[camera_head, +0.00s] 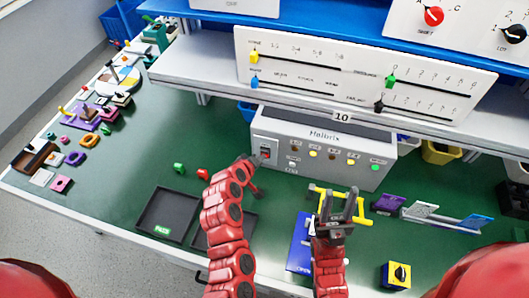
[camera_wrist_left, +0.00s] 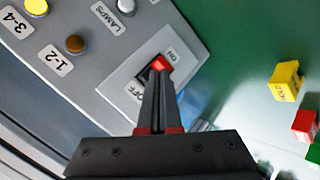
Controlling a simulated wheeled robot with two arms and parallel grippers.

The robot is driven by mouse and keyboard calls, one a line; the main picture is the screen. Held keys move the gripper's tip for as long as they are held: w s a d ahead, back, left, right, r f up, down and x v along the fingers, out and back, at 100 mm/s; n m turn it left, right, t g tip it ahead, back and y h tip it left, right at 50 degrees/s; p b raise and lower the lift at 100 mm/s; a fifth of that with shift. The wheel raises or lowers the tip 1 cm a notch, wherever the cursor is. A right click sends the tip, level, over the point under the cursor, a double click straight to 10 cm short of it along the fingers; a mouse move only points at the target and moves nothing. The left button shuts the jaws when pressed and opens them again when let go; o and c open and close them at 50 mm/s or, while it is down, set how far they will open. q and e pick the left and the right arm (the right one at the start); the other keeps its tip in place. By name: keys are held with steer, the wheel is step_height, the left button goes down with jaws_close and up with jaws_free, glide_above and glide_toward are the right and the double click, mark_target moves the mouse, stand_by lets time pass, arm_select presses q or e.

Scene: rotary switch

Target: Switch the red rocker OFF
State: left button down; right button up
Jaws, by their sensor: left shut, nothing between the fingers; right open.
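The red rocker (camera_head: 265,152) sits on a light plate at the left end of the grey Halbrix box (camera_head: 330,158). In the left wrist view the red rocker (camera_wrist_left: 160,63) lies between an ON label (camera_wrist_left: 171,54) and an OFF label (camera_wrist_left: 133,92). My left gripper (camera_wrist_left: 160,75) is shut and empty. Its fingertips overlap the rocker in that view and hide part of it; I cannot tell whether they touch it. In the head view my left gripper (camera_head: 252,162) is close in front of the rocker. My right gripper (camera_head: 339,200) is open and empty, in front of the box.
Several lamps and buttons line the box front. A shelf with a slider panel (camera_head: 360,75) overhangs it. A dark tray (camera_head: 168,212) and a yellow frame (camera_head: 343,207) are on the green table.

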arm_select(q)
steer(key=shift+w+d, duration=0.1)
steer(key=shift+w, duration=0.2)
stand_by(0.8)
steer(key=shift+s+a+f, duration=0.1)
steer(key=shift+s+a, duration=0.1)
steer(key=shift+s, duration=0.55)
steer(key=s, duration=0.1)
steer(key=s+a, duration=0.1)
steer(key=s, duration=0.2)
steer(key=shift+s+a+f, duration=0.3)
steer(key=shift+s, duration=0.05)
stand_by(0.4)
